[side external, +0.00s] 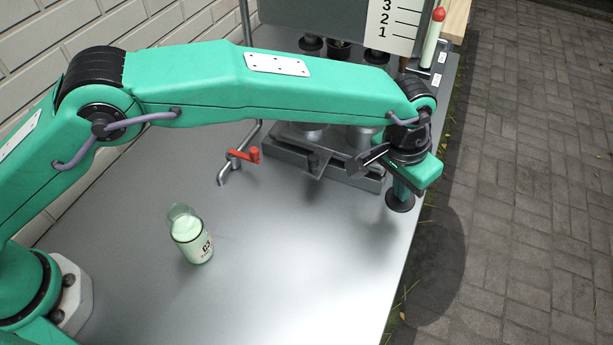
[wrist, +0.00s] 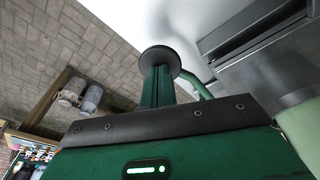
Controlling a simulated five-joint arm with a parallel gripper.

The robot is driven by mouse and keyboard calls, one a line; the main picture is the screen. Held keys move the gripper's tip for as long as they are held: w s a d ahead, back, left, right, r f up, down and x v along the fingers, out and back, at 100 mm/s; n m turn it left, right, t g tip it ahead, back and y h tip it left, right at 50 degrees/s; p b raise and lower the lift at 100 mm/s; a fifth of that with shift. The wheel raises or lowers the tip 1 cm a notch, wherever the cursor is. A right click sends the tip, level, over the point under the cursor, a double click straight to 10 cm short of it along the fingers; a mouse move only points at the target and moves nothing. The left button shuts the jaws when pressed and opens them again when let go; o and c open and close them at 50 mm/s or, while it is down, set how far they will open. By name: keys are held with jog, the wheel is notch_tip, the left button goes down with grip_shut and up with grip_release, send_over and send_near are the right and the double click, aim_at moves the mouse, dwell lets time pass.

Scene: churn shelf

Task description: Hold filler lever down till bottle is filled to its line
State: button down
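A small glass bottle (side external: 191,240) with dark marks on its label stands on the steel bench at the lower left, pale green inside with a clear upper part. Its fill line cannot be made out. A bent metal spout with a red handle (side external: 246,155) is behind it. I cannot tell which part is the filler lever. Jaw opening is unclear.
A grey slotted metal block (side external: 335,172) lies left of my gripper and shows in the wrist view (wrist: 265,50). A numbered board (side external: 398,25) and red-tipped pale column (side external: 433,38) stand behind. The bench front (side external: 285,290) is clear; its right edge drops to paving.

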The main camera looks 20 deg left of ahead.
jog(key=shift+r, duration=0.2)
jog(key=shift+d+r, duration=0.1)
jog(key=shift+r, duration=1)
jog(key=shift+r, duration=0.1)
jog(key=shift+s+r, duration=0.1)
jog(key=shift+r, duration=2.25)
